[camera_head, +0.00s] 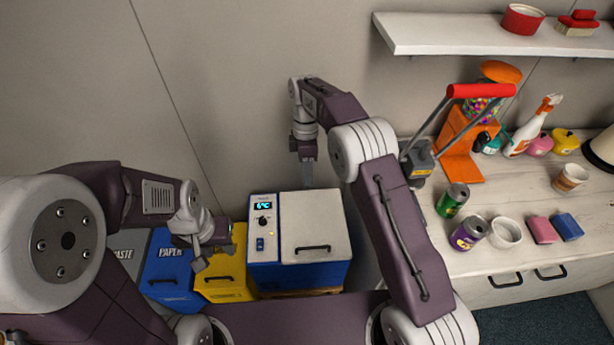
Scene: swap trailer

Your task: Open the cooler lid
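The cooler (263,272) is a blue box with a white lid (314,222) and a dark handle near the lid's front edge. A lit display and a knob sit on its left panel. The lid lies flat and looks shut. My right gripper (308,176) points down by the wall, at the back edge of the cooler, near the lid's rear. I cannot tell whether it touches the lid or whether its fingers are apart. My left gripper (200,262) hangs left of the cooler, above the bins. Its fingers are small and partly hidden, so their opening is unclear.
A blue paper bin (166,268), a yellow bin (227,290) and a grey waste bin stand left of the cooler. On the right, a counter (495,262) holds cans, a bowl, sponges, a spray bottle and a gumball machine. A white shelf (450,36) hangs above.

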